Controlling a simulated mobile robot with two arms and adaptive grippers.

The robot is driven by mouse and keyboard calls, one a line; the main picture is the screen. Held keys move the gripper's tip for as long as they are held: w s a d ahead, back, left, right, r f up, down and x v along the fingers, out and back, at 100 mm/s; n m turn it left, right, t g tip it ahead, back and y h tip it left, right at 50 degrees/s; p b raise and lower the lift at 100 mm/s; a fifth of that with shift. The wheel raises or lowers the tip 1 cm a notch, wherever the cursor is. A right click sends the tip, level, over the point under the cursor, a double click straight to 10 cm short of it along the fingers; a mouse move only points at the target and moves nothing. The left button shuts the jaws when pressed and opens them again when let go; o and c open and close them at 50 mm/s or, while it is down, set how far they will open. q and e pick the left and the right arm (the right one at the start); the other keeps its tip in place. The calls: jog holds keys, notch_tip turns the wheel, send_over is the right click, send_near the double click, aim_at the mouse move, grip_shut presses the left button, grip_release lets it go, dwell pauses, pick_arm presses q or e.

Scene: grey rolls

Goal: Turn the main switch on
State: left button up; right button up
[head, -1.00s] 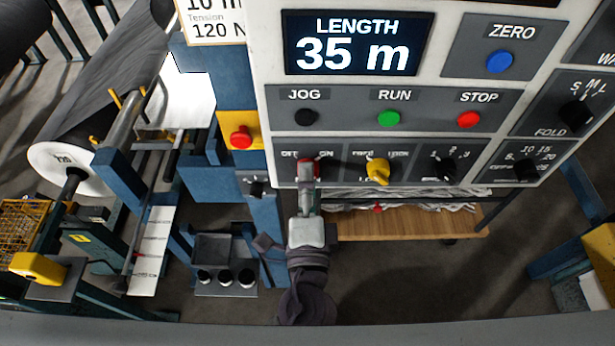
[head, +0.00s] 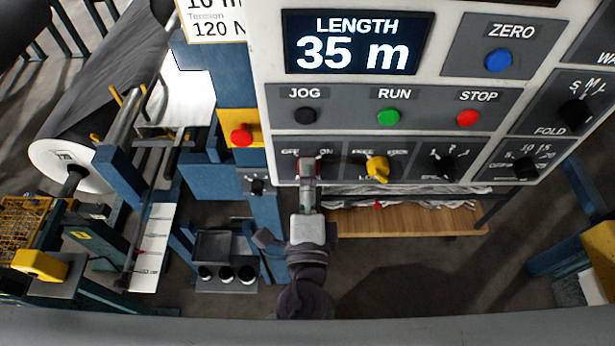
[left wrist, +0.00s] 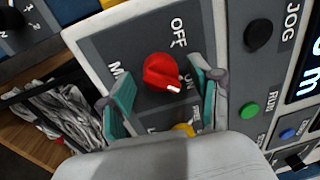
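The main switch is a red round knob (left wrist: 163,72) with a white pointer mark, on a dark grey plate. In the left wrist view the mark points to the lower right, toward the ON label; OFF is at the top. My left gripper (left wrist: 163,98) has its two green-padded fingers apart, one on each side of the knob, with visible gaps between pads and knob. In the head view my left gripper (head: 308,176) is in front of the switch and hides most of it. My right gripper is not in view.
A yellow selector knob (head: 377,168) is close to the right of the switch. JOG (head: 305,116), RUN (head: 388,117) and STOP (head: 467,118) buttons are above. A red emergency button (head: 241,135) is to the left. A wooden shelf (head: 410,221) lies below the panel.

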pick_arm(q)
jog(key=s+f, duration=0.1)
jog(key=s, duration=1.1)
dwell(0.4)
jog(key=a+f+g+b, duration=0.2)
jog(key=f+g, duration=0.1)
jog(key=f, duration=1.1)
jog(key=a+f+n+g+b, duration=0.15)
jog(key=f+g, duration=0.25)
jog(key=f, duration=1)
jog(key=a+f+g+b, duration=0.2)
jog(key=a+f+g, duration=0.1)
jog(key=f, duration=1.2)
jog(key=s+a+f+n+g+b, duration=0.2)
jog(key=s+a+f+n+g, duration=0.2)
jog(key=s+a+f+n, duration=0.3)
jog(key=s+a+f+n+g+b, duration=0.3)
jog(key=s+a+f+n, duration=0.4)
jog(key=f, duration=1.1)
jog(key=s+a+g, duration=0.1)
jog(key=s+a, duration=0.2)
jog(key=s, duration=0.3)
jog(key=shift+s+f, duration=0.3)
jog(key=shift+s, duration=0.05)
